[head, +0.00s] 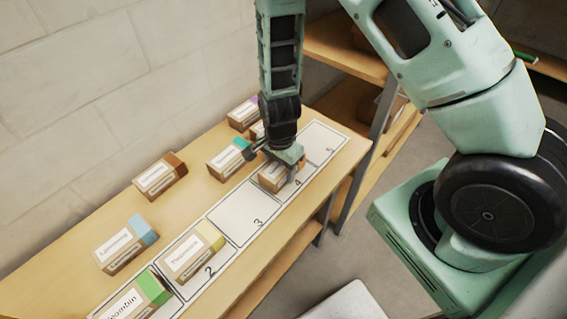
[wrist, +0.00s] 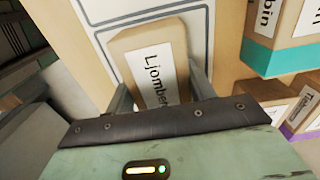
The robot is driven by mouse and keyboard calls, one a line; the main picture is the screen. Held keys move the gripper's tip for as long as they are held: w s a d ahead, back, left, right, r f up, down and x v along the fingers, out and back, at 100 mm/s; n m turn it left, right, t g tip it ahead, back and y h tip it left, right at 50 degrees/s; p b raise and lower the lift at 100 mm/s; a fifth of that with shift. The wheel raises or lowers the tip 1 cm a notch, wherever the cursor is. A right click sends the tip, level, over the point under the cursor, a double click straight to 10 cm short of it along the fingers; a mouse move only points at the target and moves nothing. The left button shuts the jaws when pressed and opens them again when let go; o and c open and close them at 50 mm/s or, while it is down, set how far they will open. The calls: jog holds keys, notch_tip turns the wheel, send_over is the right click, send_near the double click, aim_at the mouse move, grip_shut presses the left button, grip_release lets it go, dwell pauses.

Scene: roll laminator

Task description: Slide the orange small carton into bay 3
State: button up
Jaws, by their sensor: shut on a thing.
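My gripper (head: 286,160) is shut on a small cardboard carton (head: 272,178) at bay 4. In the wrist view the carton (wrist: 126,42) lies between the two fingers (wrist: 162,98), its white label starting "Ljombe". Its coloured end is hidden by my gripper, so I cannot tell whether it is orange. I cannot tell whether it touches the shelf. Bay 3 (head: 240,214) is an empty outlined rectangle, just nearer and to the left of the held carton.
Bay 2 holds a yellow-ended carton (head: 190,254), with a green-ended carton (head: 135,298) before it. Behind the bays stand a blue-ended carton (head: 125,246), a brown-ended one (head: 160,177), a teal-ended one (head: 227,161) and a purple-ended one (head: 241,114). Bay 5 (head: 322,143) looks empty.

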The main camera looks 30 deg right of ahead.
aim_at(242, 213)
jog(key=shift+s+a+p, duration=0.7)
jog(key=shift+s+a, duration=0.15)
jog(key=shift+a, duration=1.45)
jog(key=shift+s+a+p, duration=0.65)
jog(key=shift+s+a, duration=0.25)
jog(key=shift+a, duration=1.35)
jog(key=shift+s+a+p, duration=0.7)
jog(key=shift+s+a, duration=0.15)
jog(key=shift+a, duration=1.45)
jog(key=o, duration=1.6)
jog(key=shift+r+p, duration=2.8)
jog(key=shift+r, duration=0.25)
